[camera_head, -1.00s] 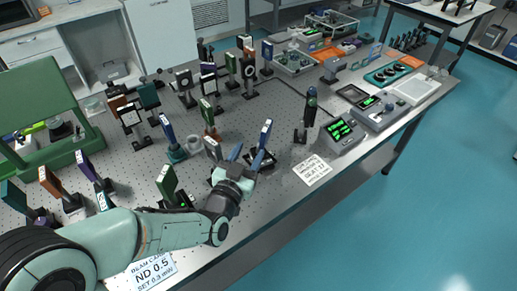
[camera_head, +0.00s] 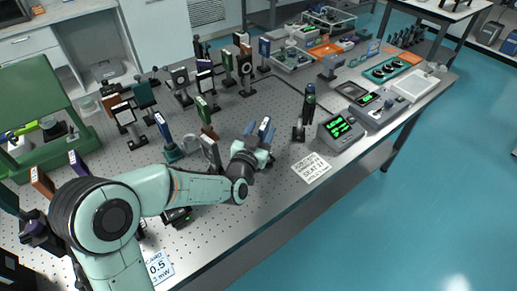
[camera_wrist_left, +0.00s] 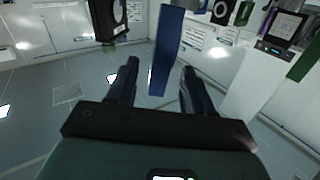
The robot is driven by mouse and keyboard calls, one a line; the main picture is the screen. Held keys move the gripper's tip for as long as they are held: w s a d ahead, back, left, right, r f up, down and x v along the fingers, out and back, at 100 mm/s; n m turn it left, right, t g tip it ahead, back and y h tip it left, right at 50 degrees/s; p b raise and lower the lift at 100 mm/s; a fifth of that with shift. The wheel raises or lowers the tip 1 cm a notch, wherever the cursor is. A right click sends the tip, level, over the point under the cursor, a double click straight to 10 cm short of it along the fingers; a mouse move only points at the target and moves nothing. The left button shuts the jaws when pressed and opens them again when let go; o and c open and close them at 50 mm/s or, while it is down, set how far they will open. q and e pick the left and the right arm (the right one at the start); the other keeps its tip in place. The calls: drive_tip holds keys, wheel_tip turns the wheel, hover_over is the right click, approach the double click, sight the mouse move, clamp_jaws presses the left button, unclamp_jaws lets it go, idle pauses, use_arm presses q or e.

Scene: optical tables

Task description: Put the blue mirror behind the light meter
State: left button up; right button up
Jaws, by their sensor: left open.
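A blue mirror (camera_head: 264,126), a thin upright plate with a pale face, stands near the middle of the table's front part. My left gripper (camera_head: 260,130) is open with its fingers around this plate. In the left wrist view the blue plate (camera_wrist_left: 166,50) rises between the two spread fingers (camera_wrist_left: 157,88), with gaps on both sides. Its base is hidden by my gripper in the head view. A grey box with a green lit display, apparently the light meter (camera_head: 340,130), stands to the right, near the front edge. My right gripper is not in view.
A dark post-mounted device (camera_head: 309,100) stands between my left gripper and the meter. A printed card (camera_head: 311,168) lies in front. Another box with a green display (camera_head: 378,108) is right of the meter. Several mounted optics crowd the left and back. The perforated tabletop (camera_head: 275,105) behind the mirror is clear.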

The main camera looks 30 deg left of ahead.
sight(265, 125)
use_arm(q)
drive_tip(key=w, duration=0.3)
drive_tip(key=shift+a+r, duration=0.1)
drive_tip(key=shift+a, duration=0.15)
clamp_jaws()
drive_tip(key=shift+s+f, duration=0.1)
drive_tip(key=shift+f, duration=0.1)
idle(0.8)
drive_tip(key=shift+r, duration=0.1)
